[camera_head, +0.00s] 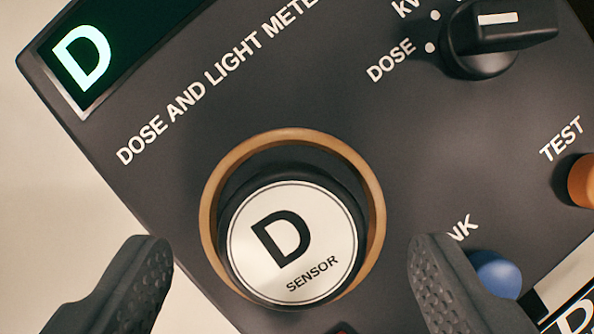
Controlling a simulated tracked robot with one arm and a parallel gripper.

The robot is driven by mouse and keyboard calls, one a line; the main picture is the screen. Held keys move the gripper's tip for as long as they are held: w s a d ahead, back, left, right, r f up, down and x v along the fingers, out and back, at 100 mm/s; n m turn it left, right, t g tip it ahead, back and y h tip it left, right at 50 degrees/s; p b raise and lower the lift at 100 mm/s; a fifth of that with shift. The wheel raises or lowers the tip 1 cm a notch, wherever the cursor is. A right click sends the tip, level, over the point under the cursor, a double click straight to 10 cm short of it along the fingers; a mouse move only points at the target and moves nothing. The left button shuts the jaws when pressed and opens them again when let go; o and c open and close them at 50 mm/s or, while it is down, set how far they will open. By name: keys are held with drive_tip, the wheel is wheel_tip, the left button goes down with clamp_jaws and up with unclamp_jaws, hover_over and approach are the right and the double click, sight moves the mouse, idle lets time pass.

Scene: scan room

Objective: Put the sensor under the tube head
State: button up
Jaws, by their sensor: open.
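The sensor (330,257) is a round black puck with a white top marked "D SENSOR". It sits within a tan ring (208,215) on the dark dose and light meter (190,190). My gripper (290,275) is open, with one dark textured finger on each side of the sensor and a gap between each finger and the ring. The fingers look nearer the camera than the sensor; their exact height above it I cannot tell. The tube head is not in view.
The meter carries a lit display (110,35) showing "D", a black dial (480,45), an orange button (583,180) by "TEST" and a blue button (495,272) partly behind the right finger. A pale surface (50,210) lies bare at left.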

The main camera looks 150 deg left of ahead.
sight(292, 238)
drive_tip(key=shift+x, duration=1.15)
drive_tip(key=shift+c, duration=0.3)
drive_tip(key=c, duration=1.1)
drive_tip(key=shift+r, duration=0.1)
